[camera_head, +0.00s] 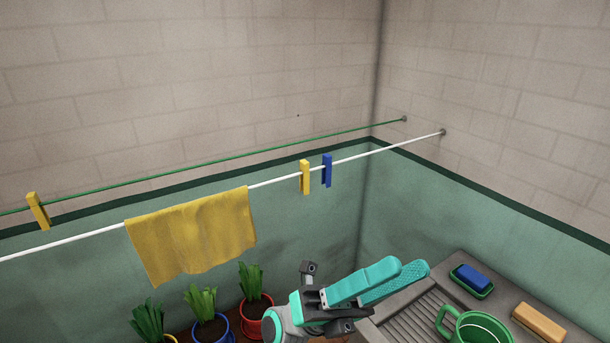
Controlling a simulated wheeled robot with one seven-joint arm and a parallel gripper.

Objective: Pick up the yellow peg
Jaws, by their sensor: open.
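One yellow peg (305,177) hangs upright on the white line, just left of a blue peg (327,171). Another yellow peg (38,211) sits slightly tilted on the green line at the far left. My gripper (404,269) is low in the picture, right of centre, with its long teal fingers pointing to the upper right. It is open, with nothing seen between the fingers. It appears below and to the right of the yellow peg on the white line, well apart from it.
A yellow cloth (192,236) hangs on the white line (75,242); the green line (250,152) runs behind. Potted plants (205,310) stand below. At right, a grey drainboard (408,318) is beside a green mug (480,328), a blue block in a green dish (458,284) and an orange block (539,321).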

